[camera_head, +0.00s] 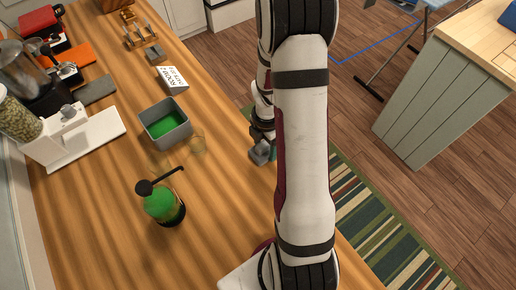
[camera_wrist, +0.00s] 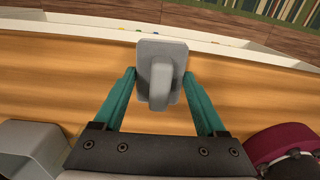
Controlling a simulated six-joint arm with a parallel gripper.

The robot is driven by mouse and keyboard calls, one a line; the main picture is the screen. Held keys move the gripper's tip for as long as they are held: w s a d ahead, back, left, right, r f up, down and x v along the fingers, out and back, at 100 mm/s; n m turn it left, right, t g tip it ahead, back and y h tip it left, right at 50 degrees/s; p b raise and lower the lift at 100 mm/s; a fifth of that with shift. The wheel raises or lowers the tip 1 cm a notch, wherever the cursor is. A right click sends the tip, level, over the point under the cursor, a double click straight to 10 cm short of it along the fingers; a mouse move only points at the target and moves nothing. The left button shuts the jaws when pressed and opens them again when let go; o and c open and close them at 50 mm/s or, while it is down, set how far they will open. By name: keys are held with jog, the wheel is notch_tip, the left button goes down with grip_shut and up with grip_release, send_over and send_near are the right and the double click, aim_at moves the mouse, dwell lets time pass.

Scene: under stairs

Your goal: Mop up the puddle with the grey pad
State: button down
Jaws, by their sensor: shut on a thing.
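The grey pad (camera_wrist: 172,48), a flat plate with a raised rounded handle, is between the teal fingers of my gripper (camera_wrist: 159,76) in the wrist view. My gripper is shut on it. In the head view the pad (camera_head: 259,153) shows at the tip of my gripper (camera_head: 264,140), partly hidden by my arm, near the right edge of the wooden counter. I cannot tell whether it touches the counter. A faint, clear, round-edged shape (camera_head: 198,144) lies to the pad's left; I cannot tell whether it is the puddle or a glass.
A grey tub (camera_head: 184,137) with a green inside stands left of the gripper. A green pump bottle (camera_head: 161,205) stands nearer. Bare wood lies between the bottle and my arm.

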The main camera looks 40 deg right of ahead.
jog(key=shift+d, duration=0.75)
jog(key=shift+r, duration=4.05)
